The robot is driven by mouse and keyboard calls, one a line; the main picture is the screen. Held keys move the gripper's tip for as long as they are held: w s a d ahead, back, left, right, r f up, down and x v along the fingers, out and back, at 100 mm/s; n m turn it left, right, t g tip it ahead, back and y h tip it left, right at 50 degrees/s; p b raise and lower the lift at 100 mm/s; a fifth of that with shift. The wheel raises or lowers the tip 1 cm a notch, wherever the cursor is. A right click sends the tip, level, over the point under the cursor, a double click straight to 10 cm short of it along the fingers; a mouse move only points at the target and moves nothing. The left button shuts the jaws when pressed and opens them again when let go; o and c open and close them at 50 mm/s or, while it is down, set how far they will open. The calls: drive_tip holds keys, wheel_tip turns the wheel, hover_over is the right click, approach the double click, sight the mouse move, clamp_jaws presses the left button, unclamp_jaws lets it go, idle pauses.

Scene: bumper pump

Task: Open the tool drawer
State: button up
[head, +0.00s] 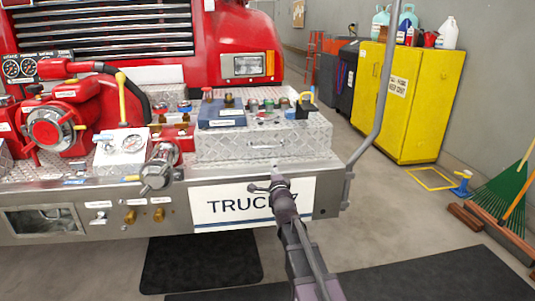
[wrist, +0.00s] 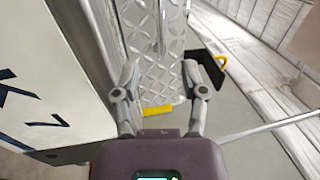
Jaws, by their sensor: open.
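The tool drawer looks to be the silver diamond-plate box front (head: 225,149) on the truck's bumper, with a thin bar-like handle (head: 264,146) across it. In the wrist view the diamond-plate surface (wrist: 160,85) lies between and beyond my fingers, and a thin bar (wrist: 162,28) runs along it near the top. My gripper (head: 264,186) is open and empty, in front of the white TRUCK sign and below the handle. It also shows in the wrist view (wrist: 160,68). My fingers appear apart from the handle. My wrist hides part of the sign.
Above the box sit a blue case (head: 222,113) and several small fittings. Left of it are a chrome valve (head: 158,165) and a red pump (head: 55,127). A grey upright pole (head: 383,100) rises at the right. A yellow cabinet (head: 425,95) stands behind open floor.

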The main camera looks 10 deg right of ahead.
sight(267, 147)
drive_tip(key=shift+w, duration=0.1)
idle(0.3)
drive_tip(key=w+r+p, duration=0.1)
drive_tip(key=w, duration=0.8)
drive_tip(key=w+r+p, duration=0.1)
drive_tip(key=w, duration=0.3)
drive_tip(key=shift+w+r+p, duration=0.2)
drive_tip(key=shift+r+p, duration=0.15)
clamp_jaws()
